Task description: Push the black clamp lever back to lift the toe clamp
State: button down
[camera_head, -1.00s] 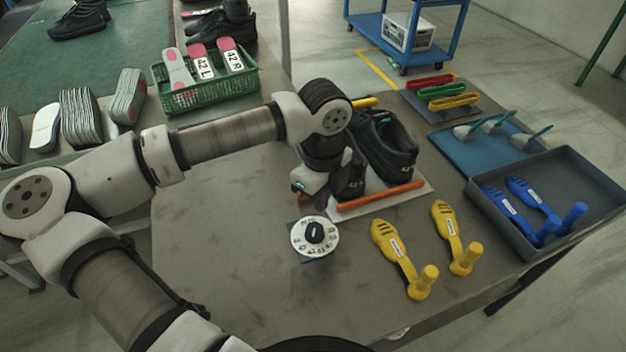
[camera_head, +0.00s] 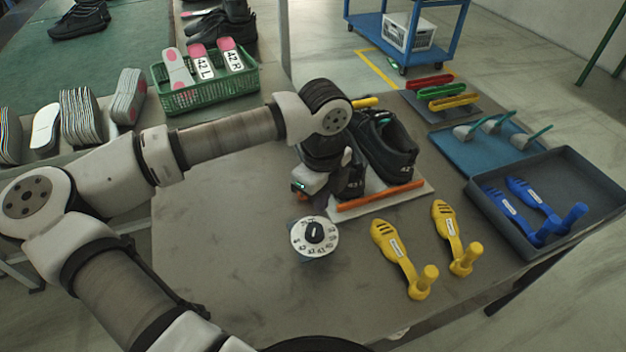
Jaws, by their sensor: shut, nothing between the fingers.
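A pair of black shoes stands on a pale board beyond my wrist; the right shoe (camera_head: 388,150) is mostly clear, the left shoe (camera_head: 355,182) is partly behind my arm. An orange bar (camera_head: 380,196) lies along the board's near edge. My gripper (camera_head: 318,188) points down just left of the shoes, shut, its fingers hard to make out. I cannot make out the black clamp lever or the toe clamp; my wrist covers that area. I cannot tell whether my gripper touches anything.
A white numbered dial (camera_head: 314,237) with a black knob sits in front of my gripper. Two yellow shoe-shaped tools (camera_head: 392,245) lie right of it. A grey tray (camera_head: 560,180) holds blue ones. A green basket (camera_head: 205,90) stands behind my arm. The table's left part is clear.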

jog(key=shift+w, duration=0.1)
dwell(0.3)
jog(key=shift+w+a+b, duration=0.25)
jog(key=shift+w+a, duration=0.05)
jog(key=shift+w, duration=0.35)
jog(key=shift+w+a+b, duration=0.25)
jog(key=shift+w+a, duration=0.05)
jog(key=shift+w, duration=0.35)
jog(key=shift+s+d+f+b, duration=0.1)
jog(key=shift+s+f+b, duration=0.05)
jog(key=shift+s+b, duration=0.3)
jog(key=shift+s+d+r, duration=0.1)
jog(key=shift+s+r, duration=0.05)
jog(key=shift+r, duration=0.15)
notch_tip(320, 180, up, 9)
jog(key=p, duration=0.4)
jog(key=shift+d+f, duration=0.1)
jog(key=shift+f, duration=0.05)
dwell(0.4)
